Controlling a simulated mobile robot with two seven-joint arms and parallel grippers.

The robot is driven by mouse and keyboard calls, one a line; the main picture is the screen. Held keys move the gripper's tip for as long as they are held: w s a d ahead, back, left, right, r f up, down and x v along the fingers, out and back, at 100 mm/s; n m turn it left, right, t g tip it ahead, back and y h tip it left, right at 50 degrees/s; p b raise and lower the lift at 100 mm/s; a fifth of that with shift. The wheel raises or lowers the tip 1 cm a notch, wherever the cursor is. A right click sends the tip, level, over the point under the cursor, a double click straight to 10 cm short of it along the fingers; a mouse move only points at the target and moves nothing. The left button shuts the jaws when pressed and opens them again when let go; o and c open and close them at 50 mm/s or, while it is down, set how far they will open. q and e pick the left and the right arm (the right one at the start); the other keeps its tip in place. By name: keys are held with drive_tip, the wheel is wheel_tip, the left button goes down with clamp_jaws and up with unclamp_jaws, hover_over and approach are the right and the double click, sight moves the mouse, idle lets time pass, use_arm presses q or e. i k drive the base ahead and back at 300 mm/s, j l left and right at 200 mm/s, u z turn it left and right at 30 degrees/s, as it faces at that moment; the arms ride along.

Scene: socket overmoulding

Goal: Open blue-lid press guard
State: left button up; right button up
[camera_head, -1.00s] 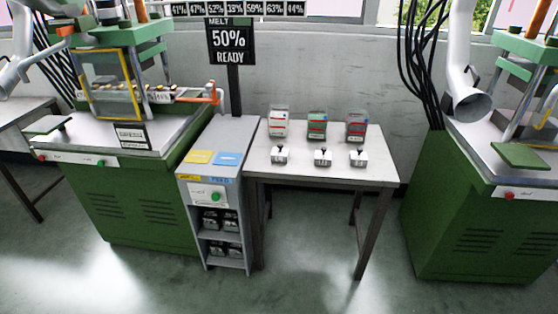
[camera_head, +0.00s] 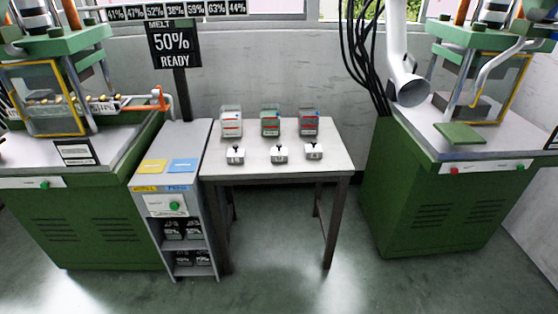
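Two green presses show, each with a yellow-framed clear guard. The left press's guard (camera_head: 83,98) stands upright at its front, around the mould area. The right press's guard (camera_head: 525,62) is at the right edge of its columns, seen at an angle. I cannot tell whether either is open or shut. No blue lid is clear on either press. Three small clear containers stand on the table: a left one (camera_head: 231,121) with red, a middle one (camera_head: 270,121) with green and a right one (camera_head: 309,122) with blue and red. Neither of my grippers is in view.
A metal table (camera_head: 290,163) stands in the middle with three small white blocks on it. A grey cabinet (camera_head: 178,205) with yellow and blue pads is left of it. Floor in front is clear.

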sight(529, 57)
drive_tip(key=z, duration=1.3)
drive_tip(key=i+l+u, duration=0.15)
drive_tip(key=i, duration=0.3)
drive_tip(key=i+l+u, duration=0.1)
drive_tip(key=i, duration=0.35)
drive_tip(key=i+l+u, duration=0.15)
drive_tip(key=i+l, duration=0.2)
drive_tip(key=i, duration=0.1)
